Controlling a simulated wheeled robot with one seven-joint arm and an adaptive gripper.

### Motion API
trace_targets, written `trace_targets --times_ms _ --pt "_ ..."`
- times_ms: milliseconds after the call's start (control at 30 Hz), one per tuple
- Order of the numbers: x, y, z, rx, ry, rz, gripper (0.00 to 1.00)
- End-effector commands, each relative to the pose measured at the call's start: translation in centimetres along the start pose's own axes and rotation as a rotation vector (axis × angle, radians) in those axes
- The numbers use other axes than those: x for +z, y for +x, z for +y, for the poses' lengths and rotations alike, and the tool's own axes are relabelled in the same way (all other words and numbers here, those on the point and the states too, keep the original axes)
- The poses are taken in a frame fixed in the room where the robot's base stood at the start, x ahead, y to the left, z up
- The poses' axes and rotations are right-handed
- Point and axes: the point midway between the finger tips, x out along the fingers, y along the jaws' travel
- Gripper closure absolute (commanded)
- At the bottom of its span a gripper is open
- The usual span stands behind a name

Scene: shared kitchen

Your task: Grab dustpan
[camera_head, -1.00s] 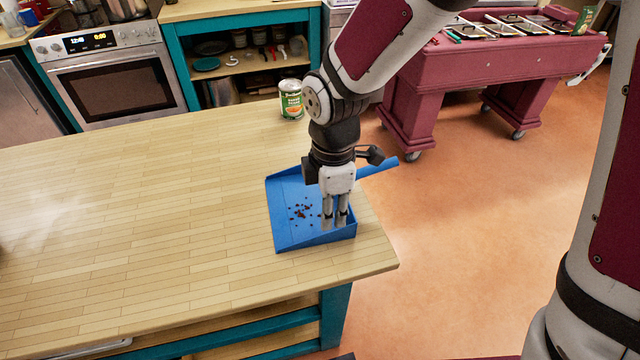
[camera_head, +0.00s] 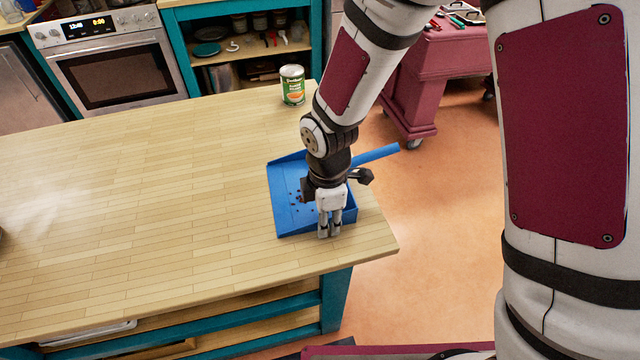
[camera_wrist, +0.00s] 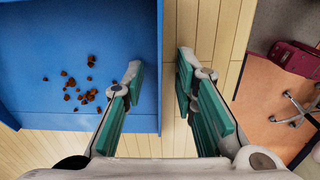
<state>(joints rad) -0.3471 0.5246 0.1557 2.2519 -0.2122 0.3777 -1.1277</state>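The blue dustpan (camera_head: 284,180) lies on the wooden counter near its right end, with dark brown crumbs (camera_head: 299,196) in it. Its blue handle (camera_head: 376,154) points right, past the counter edge. My gripper (camera_head: 330,236) points down at the pan's near side. In the wrist view my gripper (camera_wrist: 160,68) is open. One green-padded finger is over the pan (camera_wrist: 120,25) and the other over the bare counter. The pan's side edge runs between the fingers without visible grip. My wrist hides part of the pan in the head view.
A green food can (camera_head: 292,86) stands at the counter's far edge. The counter (camera_head: 130,190) left of the dustpan is clear. A maroon cart (camera_head: 410,95) stands on the floor beyond, and an oven (camera_head: 115,70) is at the back left.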

Motion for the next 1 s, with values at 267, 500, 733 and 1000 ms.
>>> trace_targets --times_ms 267,500,733,1000 --pt "0.0 0.0 0.0 0.000 0.000 0.000 1.00" --pt "0.0 -0.1 0.0 0.001 0.000 0.000 1.00" --pt "0.0 -0.5 0.1 0.002 0.001 0.000 1.00" --pt "0.0 -3.3 0.2 0.006 0.001 0.001 1.00"
